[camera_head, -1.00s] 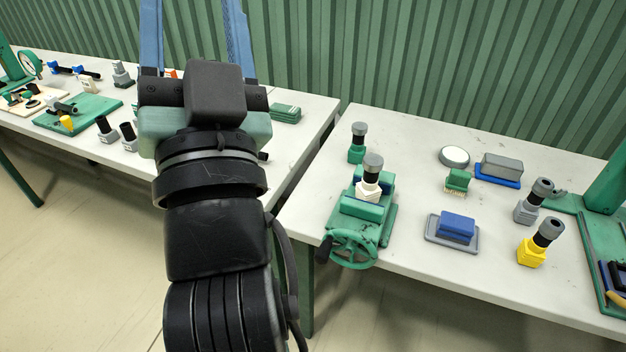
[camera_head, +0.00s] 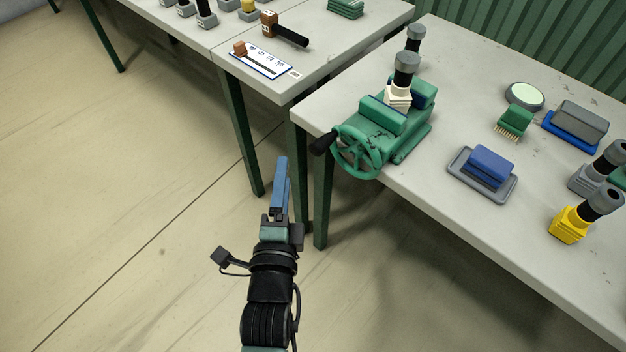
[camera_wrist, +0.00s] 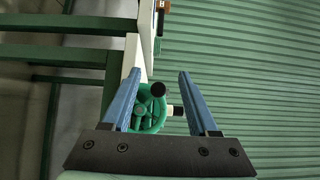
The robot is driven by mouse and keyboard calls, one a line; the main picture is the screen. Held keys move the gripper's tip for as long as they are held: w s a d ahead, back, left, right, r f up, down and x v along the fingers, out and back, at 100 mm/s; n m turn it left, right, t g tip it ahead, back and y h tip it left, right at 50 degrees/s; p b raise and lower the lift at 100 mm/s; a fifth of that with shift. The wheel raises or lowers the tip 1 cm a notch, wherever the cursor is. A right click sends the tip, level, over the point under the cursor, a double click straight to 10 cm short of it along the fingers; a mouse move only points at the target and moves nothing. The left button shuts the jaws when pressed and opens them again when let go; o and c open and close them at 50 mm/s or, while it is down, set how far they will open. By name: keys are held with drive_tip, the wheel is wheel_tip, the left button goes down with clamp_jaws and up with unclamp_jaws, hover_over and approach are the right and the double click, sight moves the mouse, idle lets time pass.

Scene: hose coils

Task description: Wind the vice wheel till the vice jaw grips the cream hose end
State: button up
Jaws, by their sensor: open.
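The green vice (camera_head: 385,128) stands at the near left corner of the right-hand table. Its green wheel (camera_head: 357,152) faces the table's front edge, with a black handle (camera_head: 322,144) on the wheel's left side. The cream hose end (camera_head: 398,97), with a black hose and grey cap above, stands upright between the green jaws; I cannot tell whether they touch it. My gripper (camera_head: 282,165) is open and empty, in front of the table and below left of the wheel. In the wrist view, the wheel (camera_wrist: 147,112) and handle (camera_wrist: 158,89) appear between my blue fingers (camera_wrist: 157,72).
On the right-hand table (camera_head: 450,220) are a blue block on a grey tray (camera_head: 484,170), a green brush (camera_head: 515,121) and a yellow hose end (camera_head: 567,226). Another table (camera_head: 300,80) stands at left, its legs close to my gripper. The floor in front is clear.

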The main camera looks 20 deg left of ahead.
sight(316, 153)
drive_tip(key=w+p, duration=0.2)
drive_tip(key=w+d+p, duration=0.1)
drive_tip(key=w+p, duration=0.1)
drive_tip(key=w+d+p, duration=0.1)
drive_tip(key=w+p, duration=0.1)
drive_tip(key=w, duration=0.1)
drive_tip(key=shift+d+r, duration=0.25)
drive_tip(key=shift+r, duration=0.1)
drive_tip(key=shift+w+f+p, duration=0.15)
drive_tip(key=shift+w+p, duration=0.1)
drive_tip(key=shift+p, duration=0.15)
drive_tip(key=shift+d+f, duration=0.1)
drive_tip(key=shift+f, duration=0.05)
drive_tip(key=shift+w+p, duration=0.2)
drive_tip(key=shift+p, duration=0.45)
